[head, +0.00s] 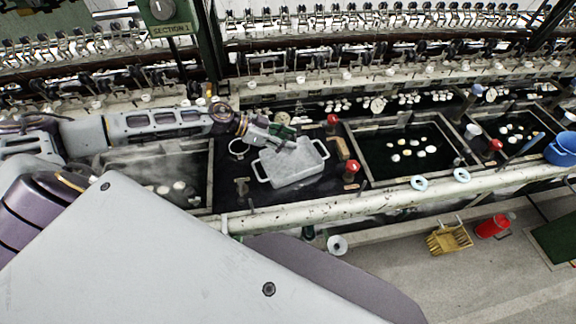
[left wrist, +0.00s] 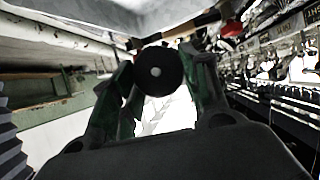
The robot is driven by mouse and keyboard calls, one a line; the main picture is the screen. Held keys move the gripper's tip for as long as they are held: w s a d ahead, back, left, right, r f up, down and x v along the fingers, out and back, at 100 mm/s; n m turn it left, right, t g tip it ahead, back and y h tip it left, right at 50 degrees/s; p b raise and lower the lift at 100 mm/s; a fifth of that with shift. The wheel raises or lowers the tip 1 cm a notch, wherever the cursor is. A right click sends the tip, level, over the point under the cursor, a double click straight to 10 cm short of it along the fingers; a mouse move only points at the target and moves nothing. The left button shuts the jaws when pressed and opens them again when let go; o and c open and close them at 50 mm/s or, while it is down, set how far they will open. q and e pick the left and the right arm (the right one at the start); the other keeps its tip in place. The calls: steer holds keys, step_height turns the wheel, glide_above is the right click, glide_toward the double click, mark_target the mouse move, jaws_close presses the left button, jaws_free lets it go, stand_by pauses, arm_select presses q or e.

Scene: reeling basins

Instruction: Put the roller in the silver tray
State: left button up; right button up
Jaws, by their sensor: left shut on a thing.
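The silver tray (head: 292,172) is a pale grey rectangular pan with a loop handle at each end. It stands on the dark surface between two basins. My left gripper (head: 284,138) has green fingers and is over the tray's far edge in the head view. It is shut on the roller (left wrist: 158,72), whose dark round end with a pale centre shows between the fingers in the left wrist view. The roller is hard to make out in the head view. I cannot tell whether it touches the tray. My right gripper is not in view.
Red-topped posts (head: 351,170) and a brown block (head: 341,148) stand right of the tray. A water basin with white cocoons (head: 410,150) lies further right, and a steaming basin (head: 165,175) lies left. A pale rail (head: 390,193) runs along the front.

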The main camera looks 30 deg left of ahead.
arm_select(q)
steer(key=shift+w, duration=0.2)
stand_by(0.3)
glide_above(286, 165)
steer(key=shift+w+d+f, duration=0.1)
steer(key=shift+w+f, duration=0.05)
steer(key=shift+f, duration=3)
steer(key=shift+f, duration=0.15)
steer(key=shift+f, duration=1.75)
steer(key=shift+f, duration=0.1)
steer(key=o, duration=0.8)
steer(key=shift+o, duration=0.2)
